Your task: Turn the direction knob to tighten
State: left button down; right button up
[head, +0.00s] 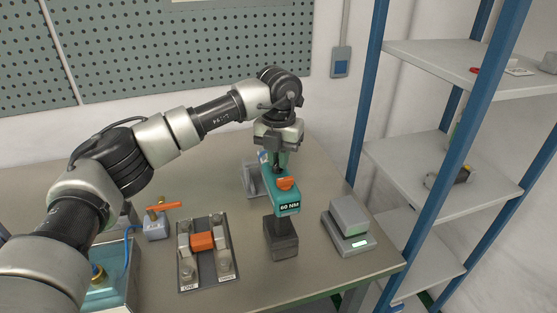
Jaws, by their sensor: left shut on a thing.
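A teal tool (283,202) with a "60 NM" display stands at the middle of the table. An orange knob (285,183), which looks like the direction knob, sits on its upper part. My left gripper (272,158) reaches down from above and is shut on the top of the teal tool, just above and behind the knob. The fingertips are partly hidden and small. The tool's lower end meets a dark grey block (281,240); I cannot tell whether it rests in it. The knob's exact setting cannot be read. My right gripper is out of view.
Left of the block lies a dark fixture plate (204,270) with an orange piece (203,241). A valve with an orange handle (164,206) stands farther left. A grey device (348,223) with a green display stands right. Blue-framed shelves (420,170) rise beyond the table's right edge.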

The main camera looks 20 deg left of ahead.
pick_arm(q)
jog(key=shift+m, duration=0.3)
jog(key=c, duration=1.2)
grip_release()
jog(key=shift+o, duration=0.2)
notch_tip(320, 180, up, 11)
jog(key=b, duration=0.2)
jog(key=shift+f, duration=0.1)
